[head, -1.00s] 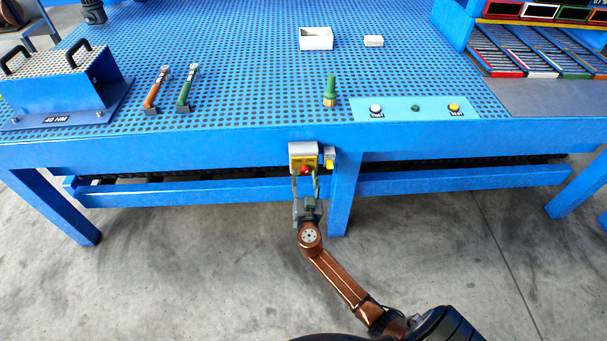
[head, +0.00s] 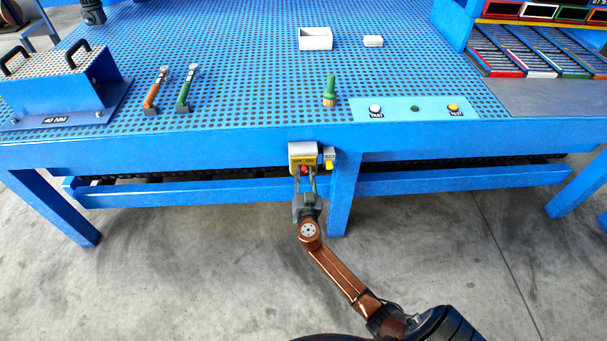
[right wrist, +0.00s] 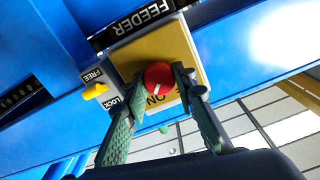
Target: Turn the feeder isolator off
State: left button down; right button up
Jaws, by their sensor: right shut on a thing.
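The feeder isolator is a grey box with a yellow plate (right wrist: 178,48) under the bench's front edge, labelled FEEDER; it also shows in the head view (head: 303,149). Its round red knob (right wrist: 158,76) sits on the plate, with ON lettering beside it; the OFF lettering is not readable. My right gripper (right wrist: 162,86) is shut on the red knob, one green-padded finger on each side. Beside the box, a small yellow latch (right wrist: 95,91) sticks out between FREE and LOCK labels. I cannot tell which label it is set to. My left gripper is not in view.
The blue perforated bench (head: 250,75) overhangs the isolator, with a leg (head: 342,200) just right of it and a lower rail (head: 200,193) behind. A green-handled brush (head: 330,90) and a button panel (head: 415,108) are on top. The floor in front is clear.

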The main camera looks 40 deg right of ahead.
jog(key=shift+a, duration=0.15)
jog(key=shift+c, duration=1)
